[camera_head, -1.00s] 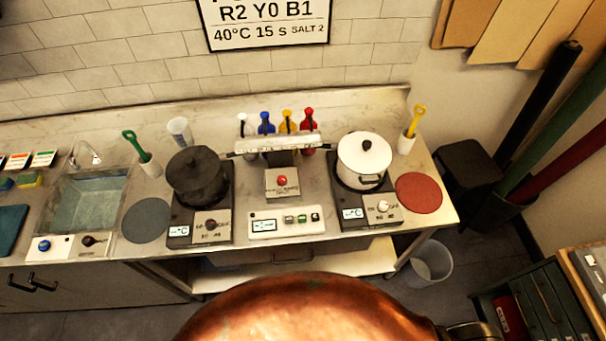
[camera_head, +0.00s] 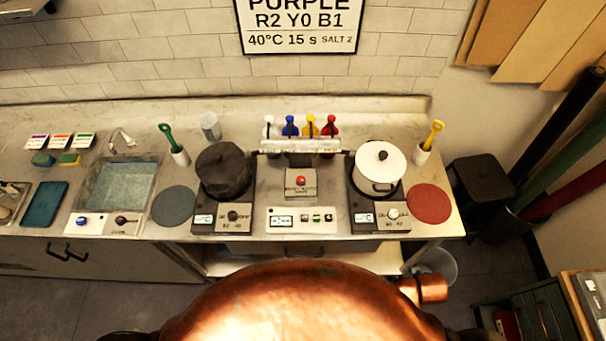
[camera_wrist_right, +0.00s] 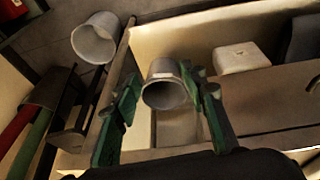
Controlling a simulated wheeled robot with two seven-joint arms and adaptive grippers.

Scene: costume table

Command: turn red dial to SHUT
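A red round knob (camera_head: 301,181) sits on a small grey labelled box at the middle of the counter; its label is too small to read. A red-topped bottle (camera_head: 331,124) stands in the rack behind it, so I cannot tell for sure which red part is the dial. Neither gripper shows in the head view. In the right wrist view, my right gripper (camera_wrist_right: 164,88) has its green fingers spread apart. A grey cylinder (camera_wrist_right: 165,72) shows between them, apparently beyond; I cannot tell whether they touch it. My left gripper is out of view.
A dark pot (camera_head: 223,170) and a white pot (camera_head: 380,165) stand on hotplates either side of the box. A control panel (camera_head: 302,230) lies in front of it. A bin (camera_wrist_right: 95,38) and a white block (camera_wrist_right: 240,57) show in the wrist view.

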